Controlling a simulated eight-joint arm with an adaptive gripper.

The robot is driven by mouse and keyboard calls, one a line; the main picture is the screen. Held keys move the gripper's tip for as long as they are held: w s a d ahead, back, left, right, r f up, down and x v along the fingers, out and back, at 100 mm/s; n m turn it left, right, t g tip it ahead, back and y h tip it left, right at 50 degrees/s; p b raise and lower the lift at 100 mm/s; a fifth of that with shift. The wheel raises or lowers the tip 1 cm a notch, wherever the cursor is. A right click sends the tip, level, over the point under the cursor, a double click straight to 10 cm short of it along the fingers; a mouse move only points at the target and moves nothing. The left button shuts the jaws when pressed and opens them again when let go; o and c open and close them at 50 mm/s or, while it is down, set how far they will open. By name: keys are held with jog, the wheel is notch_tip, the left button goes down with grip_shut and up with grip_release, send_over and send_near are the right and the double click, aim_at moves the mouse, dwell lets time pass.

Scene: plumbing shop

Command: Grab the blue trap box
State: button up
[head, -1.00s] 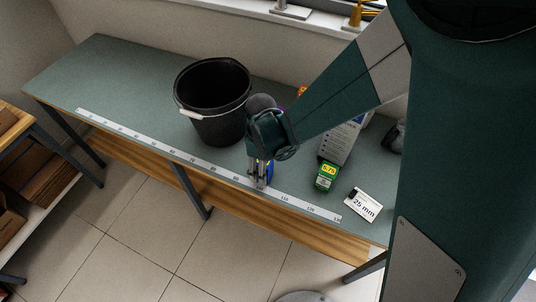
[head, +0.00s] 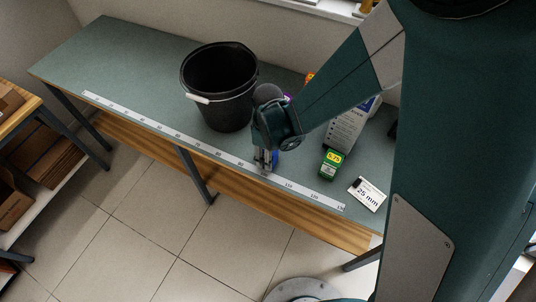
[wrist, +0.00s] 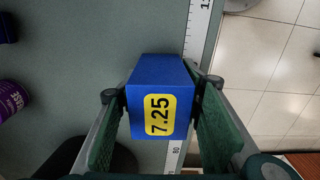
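The blue trap box (wrist: 158,75) is in the middle of the wrist view, with a yellow "7.25" label facing the camera. It stands at the bench's front edge by the ruler strip. In the head view only a small part of the blue box (head: 275,158) shows beside my gripper. My gripper (wrist: 158,98) points down with one finger on each side of the box. Both finger ends appear to touch its sides, so it looks shut on the box. In the head view my gripper (head: 266,162) is low over the bench; the wrist hides most of the box.
A black bucket (head: 217,90) stands left of my gripper. To the right are a green box labelled 5.75 (head: 329,165), a tall grey-white container (head: 346,128) and a "25 mm" card (head: 367,194). A purple container (wrist: 12,100) is nearby. The ruler strip (head: 180,145) runs along the front edge.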

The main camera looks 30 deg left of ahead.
jog(key=c, duration=0.5)
jog(key=shift+r, duration=0.2)
jog(key=shift+r, duration=4.8)
